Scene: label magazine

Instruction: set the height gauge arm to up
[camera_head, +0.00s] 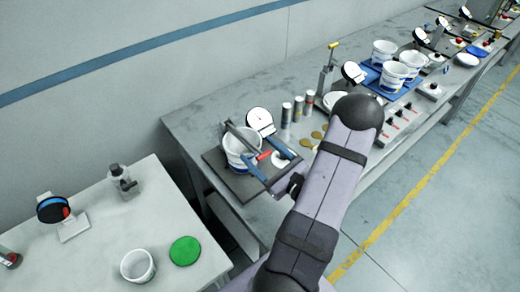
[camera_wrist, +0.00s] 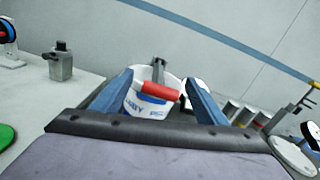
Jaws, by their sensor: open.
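The height gauge arm (camera_head: 243,137) is a grey bar with a red grip (camera_head: 264,155) at its near end. It reaches over a white tub (camera_head: 238,160) on a dark base plate (camera_head: 222,171), and looks lowered across the tub's top. In the wrist view the red grip (camera_wrist: 161,90) lies in front of the tub (camera_wrist: 148,106), with the grey bar (camera_wrist: 159,70) behind it. My gripper (camera_head: 254,147) has blue fingers, open on either side of the red grip. In the wrist view the grip shows between the fingers; contact cannot be told.
A round white dial (camera_head: 260,120) stands just right of the tub. Several small cylinders (camera_head: 298,109) and a post with a yellow tip (camera_head: 331,62) are farther right. A separate table (camera_head: 95,235) at left holds a green disc (camera_head: 185,251) and a white cup (camera_head: 138,267).

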